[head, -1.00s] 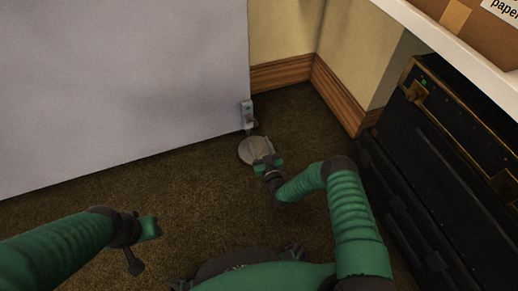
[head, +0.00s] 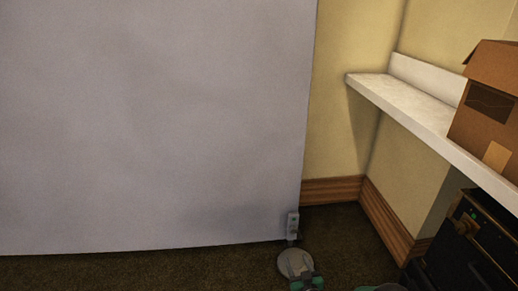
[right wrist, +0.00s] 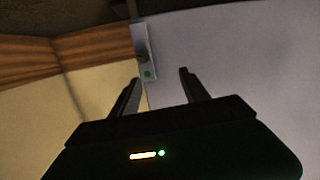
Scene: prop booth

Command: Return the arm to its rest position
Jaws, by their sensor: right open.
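My right gripper (head: 303,274) shows at the bottom edge of the head view, over a round pale grey foot disc (head: 291,259) on the floor. Most of my right arm is cut off by the frame. In the right wrist view my right gripper (right wrist: 160,76) is open, its two dark fingers apart with nothing held between them. A small grey bracket (head: 292,223) sits at the lower corner of a large grey panel (head: 150,120). The bracket also shows beyond the fingers in the right wrist view (right wrist: 143,50). Whether the gripper touches the disc cannot be told. My left gripper is out of view.
A white shelf (head: 410,102) with a cardboard box (head: 490,105) runs along the right wall. A black case (head: 470,255) stands under it on the right. Wooden baseboard (head: 333,191) lines the corner. Some carpet (head: 130,271) is bare in front of the panel.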

